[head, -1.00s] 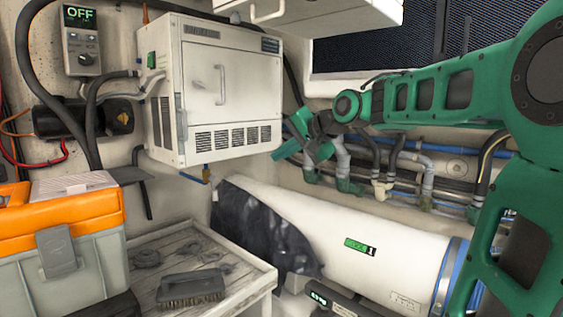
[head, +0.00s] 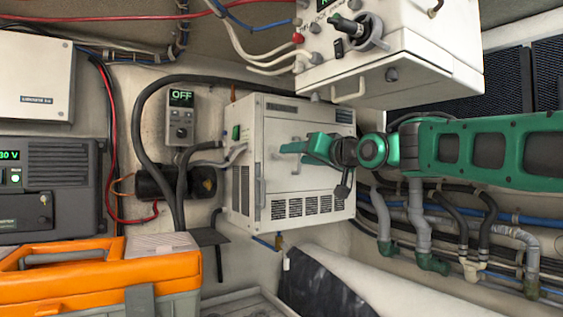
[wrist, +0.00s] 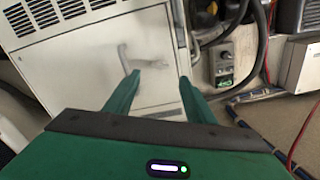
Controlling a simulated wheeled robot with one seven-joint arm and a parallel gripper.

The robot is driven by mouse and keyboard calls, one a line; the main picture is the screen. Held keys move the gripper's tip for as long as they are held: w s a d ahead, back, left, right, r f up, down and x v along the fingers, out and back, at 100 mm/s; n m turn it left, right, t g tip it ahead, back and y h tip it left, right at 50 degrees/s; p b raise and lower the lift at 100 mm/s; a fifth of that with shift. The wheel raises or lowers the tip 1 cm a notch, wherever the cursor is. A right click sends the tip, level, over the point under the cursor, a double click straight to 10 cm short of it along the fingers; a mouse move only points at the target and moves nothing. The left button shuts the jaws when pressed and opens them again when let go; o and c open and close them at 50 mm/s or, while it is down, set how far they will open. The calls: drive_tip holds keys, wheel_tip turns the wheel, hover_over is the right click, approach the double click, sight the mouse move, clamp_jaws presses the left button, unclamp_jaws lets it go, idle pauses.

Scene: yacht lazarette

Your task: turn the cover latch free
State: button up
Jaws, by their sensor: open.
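The cover latch (wrist: 124,60) is a small grey handle on the white cover panel (wrist: 85,65) of a wall-mounted box. In the wrist view the latch lies just beyond the left fingertip, not between the two fingers. In the head view the white box (head: 240,140) hangs on the wall, and my green gripper (head: 292,151) is in front of its cover, partly hiding the latch. My gripper is open and empty. Its two fingertips (wrist: 160,78) point at the panel; whether one touches the latch I cannot tell.
A white unit with a rotary knob (head: 365,28) hangs above my arm. Grey pipes and dark hoses (head: 420,215) run along the wall at the right. An orange-lidded toolbox (head: 95,272) stands at the lower left. A control reading OFF (head: 181,120) is left of the box.

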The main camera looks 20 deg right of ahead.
sight(280, 155)
drive_tip(key=x, duration=0.8)
drive_tip(key=shift+w+a+f, duration=0.1)
drive_tip(key=shift+w, duration=0.3)
